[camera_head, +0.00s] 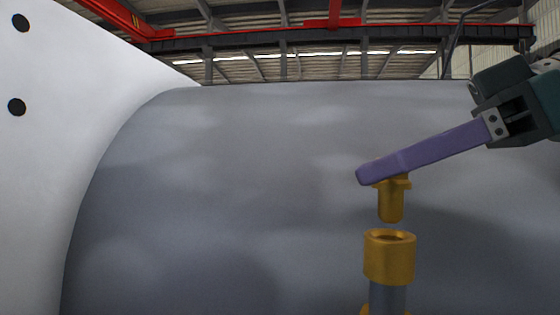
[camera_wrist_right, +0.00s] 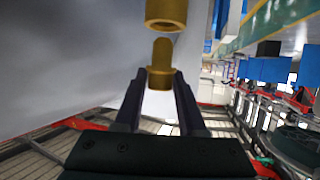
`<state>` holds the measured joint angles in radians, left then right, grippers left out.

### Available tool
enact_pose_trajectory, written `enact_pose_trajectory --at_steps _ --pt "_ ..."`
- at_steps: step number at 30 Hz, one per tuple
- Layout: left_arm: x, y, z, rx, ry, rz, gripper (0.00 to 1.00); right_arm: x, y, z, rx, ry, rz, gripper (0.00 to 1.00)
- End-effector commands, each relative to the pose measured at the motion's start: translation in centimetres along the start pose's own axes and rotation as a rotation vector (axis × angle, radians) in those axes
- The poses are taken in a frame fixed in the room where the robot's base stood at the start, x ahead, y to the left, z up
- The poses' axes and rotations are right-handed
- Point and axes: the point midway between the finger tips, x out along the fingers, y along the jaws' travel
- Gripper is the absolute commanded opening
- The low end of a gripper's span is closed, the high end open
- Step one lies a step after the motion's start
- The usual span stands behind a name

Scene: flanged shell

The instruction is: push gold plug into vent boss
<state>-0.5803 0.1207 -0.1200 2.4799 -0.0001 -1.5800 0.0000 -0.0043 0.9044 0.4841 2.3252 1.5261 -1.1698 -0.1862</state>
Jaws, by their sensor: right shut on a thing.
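The gold plug (camera_head: 391,202) hangs upright below the purple fingers of my right gripper (camera_head: 372,177), which is shut on its upper end. The vent boss (camera_head: 389,260) is a gold open-topped collar on a grey stem, directly below the plug. A small gap shows between the plug's lower end and the boss's rim. In the right wrist view the plug (camera_wrist_right: 162,62) sits between the two fingers of my right gripper (camera_wrist_right: 160,85), its tip pointing at the boss (camera_wrist_right: 166,12), apart from it. The plug's held end is partly hidden by the fingers. My left gripper is not in view.
The large grey curved shell (camera_head: 230,190) fills the space behind the boss. A white flange (camera_head: 70,130) with dark bolt holes stands at the left. Red and dark roof beams show far above. The space around the plug is clear.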

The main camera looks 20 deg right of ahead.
Motion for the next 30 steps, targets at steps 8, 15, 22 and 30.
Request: enact_pose_trajectory --at_steps 8,15,22,30 --pt "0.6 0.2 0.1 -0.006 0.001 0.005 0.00 0.3 0.0 0.6 0.000 0.001 0.000 0.00" --pt "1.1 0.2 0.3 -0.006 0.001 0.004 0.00 0.5 0.0 1.2 0.000 0.001 0.000 0.00" --pt "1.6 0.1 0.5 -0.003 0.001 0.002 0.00 0.7 0.0 1.7 0.000 0.001 0.000 0.00" --pt "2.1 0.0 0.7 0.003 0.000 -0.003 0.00 1.0 0.0 2.3 0.000 0.001 0.000 0.00"
